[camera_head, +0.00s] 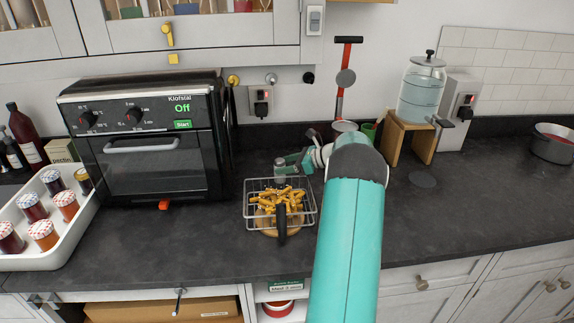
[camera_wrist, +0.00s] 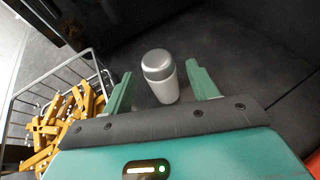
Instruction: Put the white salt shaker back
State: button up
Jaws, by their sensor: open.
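The shaker's base is partly hidden in the head view.
A wire basket of fries (camera_head: 281,203) stands just in front, on a round wooden board. A black toaster oven (camera_head: 148,140) is to the left. A white tray of jars (camera_head: 48,222) is at the far left. A wooden stand with a glass dispenser (camera_head: 420,90) is at the right. The right counter is mostly clear.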

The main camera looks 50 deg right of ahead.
jog(key=shift+r, duration=0.2)
jog(key=v, duration=1.2)
jog(key=w+a+r+n, duration=0.1)
jog(key=a, duration=0.1)
jog(key=w+a+g, duration=0.1)
jog(key=a, duration=0.1)
jog(key=w+a+r+n, duration=0.1)
jog(key=a, duration=0.1)
jog(key=shift+a+r+n+g+y, duration=0.3)
jog(key=shift+a, duration=0.05)
jog(key=a+r+n+g, duration=0.2)
jog(key=a+n, duration=0.1)
jog(key=a, duration=0.5)
jog(key=a+r+n+g+h, duration=0.15)
jog(key=a+n, duration=0.25)
jog(key=a, duration=0.5)
jog(key=a+r+n+g, duration=0.2)
jog(key=a+r+n, duration=0.1)
jog(key=a, duration=0.5)
jog(key=s+a+f+n+h, duration=0.1)
jog(key=s+a+n+h, duration=0.4)
jog(key=s+a+n, duration=1.3)
jog(key=s+a, duration=0.1)
jog(key=a, duration=0.2)
jog(key=shift+f+t, duration=0.35)
jog(key=shift+f, duration=0.05)
jog(key=shift+s, duration=0.2)
